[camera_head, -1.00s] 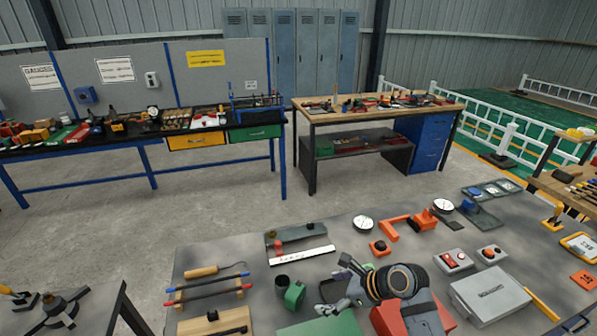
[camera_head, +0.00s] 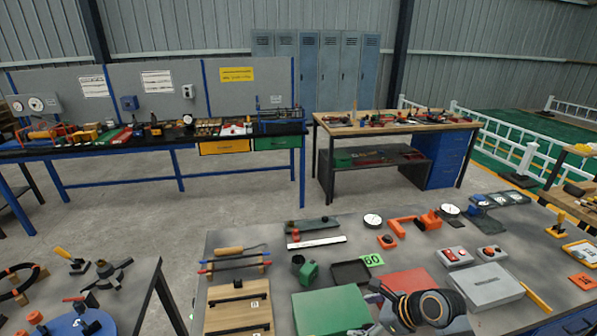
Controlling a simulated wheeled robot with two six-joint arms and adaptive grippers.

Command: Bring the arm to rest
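My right gripper (camera_head: 362,312) is low in the head view, over the near part of the grey table (camera_head: 232,238). Its dark wrist with an orange ring is beside it at the bottom edge. Its fingers point left and look spread apart, with nothing seen between them; the lower finger is partly cut off by the frame. It is in front of the green mat (camera_head: 330,308) and the red mat (camera_head: 408,282), and hides part of both. My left gripper is not in view.
A grey box (camera_head: 482,287) and button boxes (camera_head: 455,256) are right of my gripper. Benches stand behind, with open floor between.

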